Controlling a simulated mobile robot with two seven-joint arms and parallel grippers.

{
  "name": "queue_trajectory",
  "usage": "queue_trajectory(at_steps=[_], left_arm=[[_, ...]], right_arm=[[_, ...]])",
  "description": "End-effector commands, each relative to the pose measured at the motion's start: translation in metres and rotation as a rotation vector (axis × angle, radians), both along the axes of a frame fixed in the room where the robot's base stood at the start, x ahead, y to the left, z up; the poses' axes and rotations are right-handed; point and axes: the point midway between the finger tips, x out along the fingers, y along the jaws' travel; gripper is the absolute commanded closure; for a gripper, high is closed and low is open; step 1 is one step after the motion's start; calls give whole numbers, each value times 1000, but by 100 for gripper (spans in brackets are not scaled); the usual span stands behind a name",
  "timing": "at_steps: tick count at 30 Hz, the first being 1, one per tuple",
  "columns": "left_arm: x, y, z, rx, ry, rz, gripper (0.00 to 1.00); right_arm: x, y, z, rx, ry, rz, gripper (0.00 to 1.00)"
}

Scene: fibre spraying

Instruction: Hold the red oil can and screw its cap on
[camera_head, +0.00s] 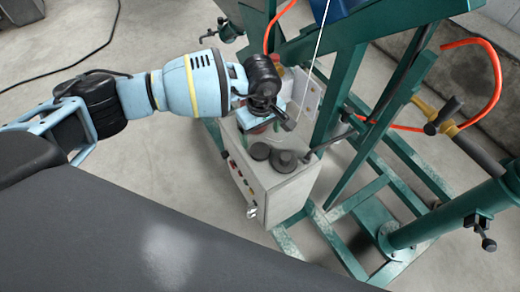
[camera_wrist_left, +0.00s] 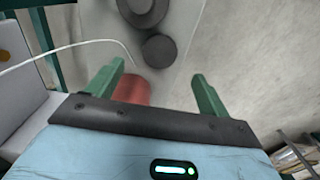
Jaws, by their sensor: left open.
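The red oil can (camera_wrist_left: 132,90) shows in the left wrist view as a red rounded shape beside the left-hand finger, partly hidden by the finger and the palm. In the head view only a bit of red shows under my left gripper (camera_head: 275,112). The gripper is over the top of a white control box, its green fingers spread apart in the wrist view (camera_wrist_left: 158,82). A small dark round piece (camera_head: 260,151) lies on the box top, also seen in the wrist view (camera_wrist_left: 158,50); I cannot tell whether it is the cap. My right gripper is out of view.
The white control box (camera_head: 270,196) has buttons on its front and a larger dark stepped disc (camera_head: 285,160) on top. A green steel frame (camera_head: 345,85) with orange hoses (camera_head: 497,75) stands close on the right. Concrete floor is open at the left.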

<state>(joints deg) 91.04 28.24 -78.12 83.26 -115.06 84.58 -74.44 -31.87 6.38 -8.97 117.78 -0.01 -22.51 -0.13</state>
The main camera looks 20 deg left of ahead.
Motion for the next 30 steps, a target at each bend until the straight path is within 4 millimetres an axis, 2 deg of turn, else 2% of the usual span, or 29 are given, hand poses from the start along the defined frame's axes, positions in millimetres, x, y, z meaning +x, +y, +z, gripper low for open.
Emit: queue_trajectory(at_steps=[7, 17, 27, 30], left_arm=[[-1, 0, -24, -1, 3, 1, 20], [0, 0, -26, -1, 2, 1, 20], [1, 3, -69, -1, 3, 2, 20], [1, 3, -76, -2, 3, 1, 20]], right_arm=[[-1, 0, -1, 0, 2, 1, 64], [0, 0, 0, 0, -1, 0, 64], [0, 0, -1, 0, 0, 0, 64], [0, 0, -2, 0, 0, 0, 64]])
